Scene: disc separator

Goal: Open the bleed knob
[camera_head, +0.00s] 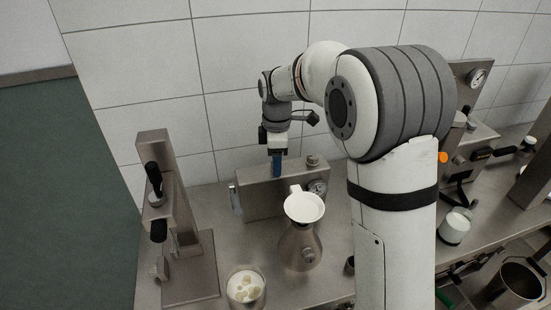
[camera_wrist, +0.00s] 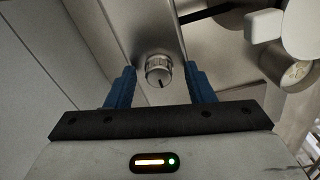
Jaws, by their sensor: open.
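A small round silver knob (camera_wrist: 159,70) with ribbed sides and a dark pointer mark shows in the wrist view. It appears between the two blue fingertips of my gripper (camera_wrist: 160,78), ahead of them, with a gap on either side. My gripper is open and empty. In the head view my gripper (camera_head: 277,165) points down at the top of a steel box (camera_head: 262,205) by the tiled wall. A small knob (camera_head: 312,160) shows at the box's top right; I cannot tell if it is the same one.
A gauge (camera_head: 318,188) is on the box's right side. A steel stand with black handles (camera_head: 154,175) is left. A cup (camera_head: 245,287) stands in front.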

